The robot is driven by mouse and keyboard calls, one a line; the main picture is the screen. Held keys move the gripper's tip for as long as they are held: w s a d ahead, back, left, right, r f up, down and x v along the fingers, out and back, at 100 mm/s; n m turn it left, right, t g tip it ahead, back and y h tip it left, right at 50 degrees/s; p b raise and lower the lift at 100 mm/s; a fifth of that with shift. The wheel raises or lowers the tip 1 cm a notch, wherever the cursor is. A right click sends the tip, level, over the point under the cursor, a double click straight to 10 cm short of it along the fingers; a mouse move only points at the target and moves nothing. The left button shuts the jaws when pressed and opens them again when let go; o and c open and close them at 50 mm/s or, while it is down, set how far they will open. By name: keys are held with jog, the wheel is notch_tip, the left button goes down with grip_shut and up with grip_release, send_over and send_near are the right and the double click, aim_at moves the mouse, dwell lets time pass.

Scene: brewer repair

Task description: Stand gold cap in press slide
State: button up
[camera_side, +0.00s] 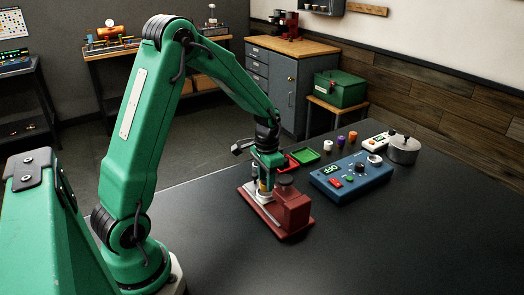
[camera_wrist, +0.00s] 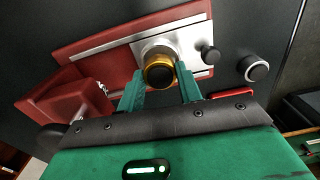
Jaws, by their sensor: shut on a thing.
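The gold cap (camera_wrist: 162,66) sits between the two green fingers of my gripper (camera_wrist: 160,80) in the wrist view. My gripper (camera_side: 264,180) is shut on it, over the press in the side view, where the cap shows as a small yellow patch. The press slide has a dark red base (camera_side: 290,232) with a red block at one end and a silver rail (camera_wrist: 105,44). I cannot tell whether the cap touches or rests in the seat.
A red tray (camera_side: 292,168) and a green tray (camera_side: 304,155) lie behind the press. A blue control box (camera_side: 350,178) and a metal pot (camera_side: 403,150) stand to the right. Two black knob-like things (camera_wrist: 208,54) (camera_wrist: 253,68) are near the rail. The front table is clear.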

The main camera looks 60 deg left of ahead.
jog(key=shift+f, duration=0.95)
dwell(1.6)
jog(key=o, duration=1.5)
jog(key=shift+r, duration=0.15)
jog(key=shift+r, duration=3.9)
jog(key=shift+s+r, duration=0.1)
jog(key=shift+r, duration=0.05)
